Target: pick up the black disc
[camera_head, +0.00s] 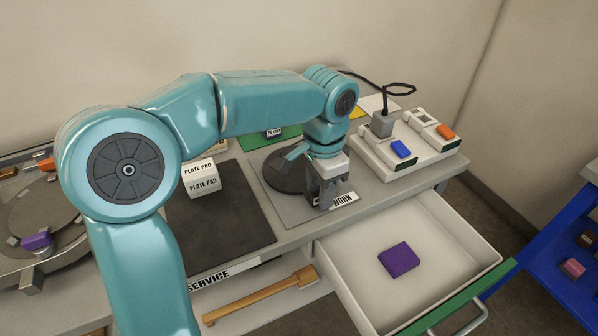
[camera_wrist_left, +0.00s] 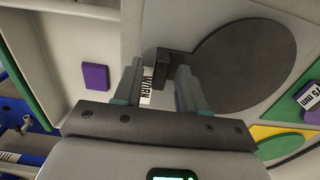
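The black disc (camera_head: 284,168) lies flat on a grey pad (camera_head: 290,212) with a "WORN" label on the bench, partly hidden behind my left arm and gripper. In the left wrist view the disc (camera_wrist_left: 245,65) fills the upper right, and a dark block-like tab (camera_wrist_left: 172,64) sticks out from its left edge. My left gripper (camera_head: 326,200) points down over the pad at the disc's near right side. In the wrist view its two fingers (camera_wrist_left: 160,72) are apart, with the tab just beyond their tips, overlapping the right one. I cannot tell whether they touch it. My right gripper is out of view.
An open drawer (camera_head: 340,262) with a purple block (camera_head: 399,259) stands out at front right. White fixtures (camera_head: 432,152) with blue and orange blocks stand at the back right. A dark mat (camera_head: 215,230) and white "PLATE PAD" block (camera_head: 202,180) lie left.

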